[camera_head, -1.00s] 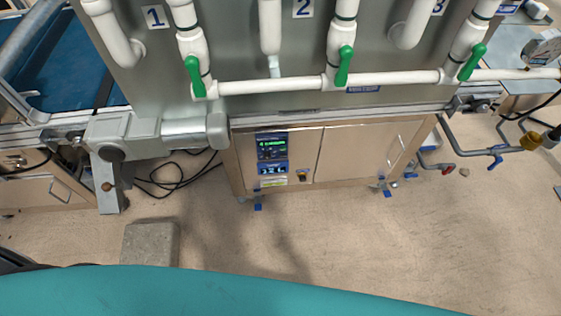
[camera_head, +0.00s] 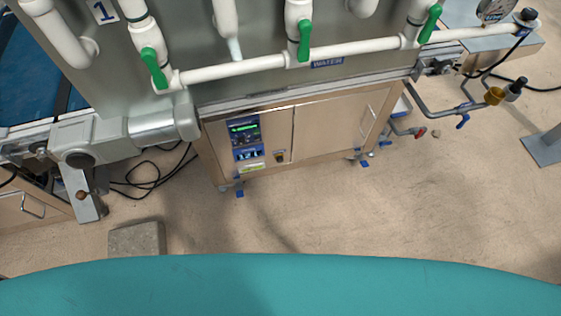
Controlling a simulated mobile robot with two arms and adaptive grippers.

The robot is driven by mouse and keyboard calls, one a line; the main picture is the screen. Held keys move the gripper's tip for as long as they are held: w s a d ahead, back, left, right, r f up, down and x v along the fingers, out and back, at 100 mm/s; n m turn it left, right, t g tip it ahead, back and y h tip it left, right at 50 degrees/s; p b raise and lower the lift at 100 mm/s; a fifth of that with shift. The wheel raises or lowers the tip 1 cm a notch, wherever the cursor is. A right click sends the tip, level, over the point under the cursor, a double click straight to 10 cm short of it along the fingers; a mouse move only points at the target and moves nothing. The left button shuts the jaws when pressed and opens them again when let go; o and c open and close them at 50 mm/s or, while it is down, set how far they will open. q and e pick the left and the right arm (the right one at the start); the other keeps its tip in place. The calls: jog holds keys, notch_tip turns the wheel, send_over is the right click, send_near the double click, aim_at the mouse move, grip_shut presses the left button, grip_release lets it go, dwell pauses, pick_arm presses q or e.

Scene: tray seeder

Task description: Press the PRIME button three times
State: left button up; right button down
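A control panel (camera_head: 246,139) with a lit green display (camera_head: 243,128) is set in the left door of the metal cabinet below the white pipes. A row of small buttons (camera_head: 249,154) on a blue strip lies under the display. Their labels are too small to read, so I cannot tell which one is PRIME. Neither of my grippers is in view.
White pipes with green valve handles (camera_head: 305,41) run above the cabinet (camera_head: 330,125). A grey motor housing (camera_head: 95,140) juts out to its left. A concrete block (camera_head: 137,239) and black cables (camera_head: 152,178) lie on the floor. The floor before the cabinet is clear.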

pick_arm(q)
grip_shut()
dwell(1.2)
